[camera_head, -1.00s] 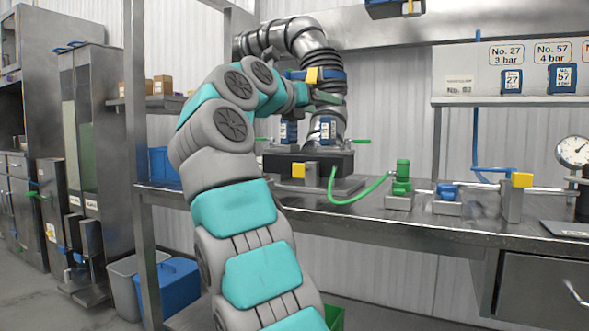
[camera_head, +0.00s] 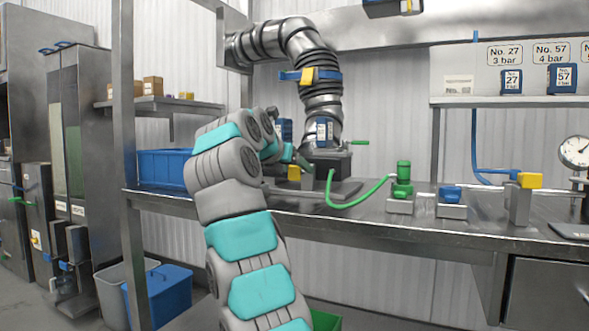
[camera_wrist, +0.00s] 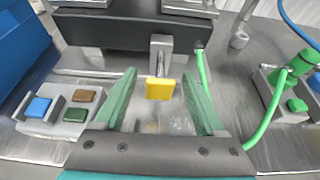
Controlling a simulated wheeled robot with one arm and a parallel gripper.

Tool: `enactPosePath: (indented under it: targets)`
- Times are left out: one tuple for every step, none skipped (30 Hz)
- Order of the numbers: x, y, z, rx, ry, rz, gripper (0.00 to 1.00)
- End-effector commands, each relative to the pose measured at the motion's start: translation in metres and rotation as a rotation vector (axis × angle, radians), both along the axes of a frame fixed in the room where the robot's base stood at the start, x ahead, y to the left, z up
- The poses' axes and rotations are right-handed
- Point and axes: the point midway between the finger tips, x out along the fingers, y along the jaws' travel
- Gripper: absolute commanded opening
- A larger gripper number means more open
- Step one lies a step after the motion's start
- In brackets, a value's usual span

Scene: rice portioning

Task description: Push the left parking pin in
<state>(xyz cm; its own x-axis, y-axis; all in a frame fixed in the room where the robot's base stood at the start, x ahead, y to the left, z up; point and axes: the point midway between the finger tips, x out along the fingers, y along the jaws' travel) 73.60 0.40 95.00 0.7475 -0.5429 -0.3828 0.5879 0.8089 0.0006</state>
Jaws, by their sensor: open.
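A yellow block-shaped head (camera_wrist: 160,89) on a short rod sticks out of a grey post (camera_wrist: 161,50) in the wrist view. I take it for the left parking pin, though no label on it is readable. It also shows small in the head view (camera_head: 294,173), in front of the dark block (camera_head: 328,162) under the ribbed duct. My gripper (camera_wrist: 158,76) is open and empty. Its green fingers stand on either side of the yellow head, with a gap on both sides. How far the rod is in cannot be told.
A green hose (camera_wrist: 265,120) runs to a green fitting (camera_wrist: 302,62) at right. Small blue, brown and green blocks sit in a grey tray (camera_wrist: 68,127) at left, beside a blue bin (camera_wrist: 22,50). Another yellow block (camera_head: 529,180) tops a post farther right on the bench.

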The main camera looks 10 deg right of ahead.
Motion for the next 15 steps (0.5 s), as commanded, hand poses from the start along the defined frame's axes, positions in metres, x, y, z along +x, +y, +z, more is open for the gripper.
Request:
enactPosePath:
  targets:
    - [0.0017, -0.002, -0.0009, 0.0, 0.0, -0.001, 0.72]
    - [0.0025, -0.0025, -0.0015, 0.0, 0.0, -0.001, 0.72]
    - [0.003, -0.0031, -0.0018, 0.0, 0.0, -0.001, 0.72]
    - [0.0034, -0.0032, -0.0019, 0.0, 0.0, -0.001, 0.72]
    - [0.0035, -0.0032, -0.002, 0.0, 0.0, -0.001, 0.72]
    - [0.0034, -0.0032, -0.0019, 0.0, 0.0, -0.001, 0.72]
    - [0.0034, -0.0031, -0.0019, 0.0, 0.0, -0.001, 0.72]
    - [0.0034, -0.003, -0.0019, 0.0, 0.0, -0.001, 0.72]
    - [0.0034, -0.0029, -0.0018, 0.0, 0.0, -0.001, 0.72]
    - [0.0034, -0.0029, -0.0018, 0.0, 0.0, -0.001, 0.72]
    - [0.0034, -0.0029, -0.0018, 0.0, 0.0, -0.001, 0.69]
    - [0.0033, -0.0028, -0.0018, -0.001, 0.001, -0.001, 0.65]
    - [0.0033, -0.0028, -0.0018, -0.001, 0.001, -0.001, 0.61]
    - [0.0033, -0.0028, -0.0018, -0.001, 0.001, -0.001, 0.58]
    - [0.0033, -0.0028, -0.0019, -0.001, 0.001, -0.001, 0.53]
